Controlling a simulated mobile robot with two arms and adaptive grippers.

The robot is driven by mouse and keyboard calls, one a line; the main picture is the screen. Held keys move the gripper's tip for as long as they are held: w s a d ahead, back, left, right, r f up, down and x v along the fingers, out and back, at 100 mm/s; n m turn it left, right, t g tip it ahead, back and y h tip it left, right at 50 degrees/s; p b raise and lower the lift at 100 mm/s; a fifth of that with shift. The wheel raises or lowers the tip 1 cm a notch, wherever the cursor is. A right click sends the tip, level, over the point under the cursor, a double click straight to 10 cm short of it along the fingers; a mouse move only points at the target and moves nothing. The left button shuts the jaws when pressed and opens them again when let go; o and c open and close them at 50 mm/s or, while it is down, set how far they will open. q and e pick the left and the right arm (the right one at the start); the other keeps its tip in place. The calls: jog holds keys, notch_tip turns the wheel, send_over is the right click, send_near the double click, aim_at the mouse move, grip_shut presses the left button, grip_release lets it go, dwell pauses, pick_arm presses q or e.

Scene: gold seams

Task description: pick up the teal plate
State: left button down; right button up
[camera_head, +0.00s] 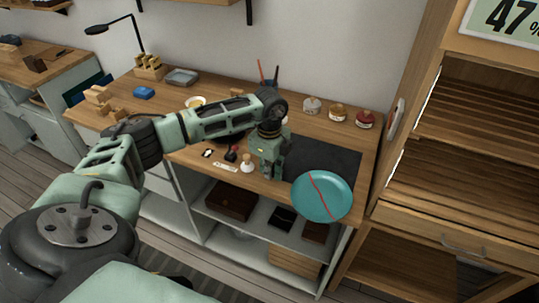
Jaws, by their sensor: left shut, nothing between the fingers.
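The teal plate (338,199) is round with a red line running across its face. It shows at the front right of the workbench and overlaps the bench's front edge in the picture. I cannot tell whether it rests on the edge or stands out from it. My left gripper (268,172) points down just left of the plate, its fingers shut with nothing between them. I cannot tell whether it touches the plate's rim. My right gripper is out of view.
A dark mat (330,160) lies behind the plate on the wooden workbench (368,141). Several small jars, including a red one (365,119), stand at the back. A small white bottle (247,163) is left of my gripper. A slatted wooden cabinet (470,150) stands at the right.

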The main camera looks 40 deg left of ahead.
aim_at(311, 194)
pick_arm(q)
jog(key=shift+w+d+r+p, duration=0.15)
jog(key=shift+d+p, duration=0.15)
jog(key=shift+d, duration=0.7)
jog(key=shift+w+d+r+p, duration=0.1)
jog(key=shift+d+p, duration=0.15)
jog(key=shift+d, duration=0.75)
jog(key=d, duration=0.6)
jog(key=w+d, duration=0.1)
jog(key=d, duration=0.3)
jog(key=shift+d, duration=0.1)
jog(key=shift+s, duration=0.1)
jog(key=shift+a, duration=0.2)
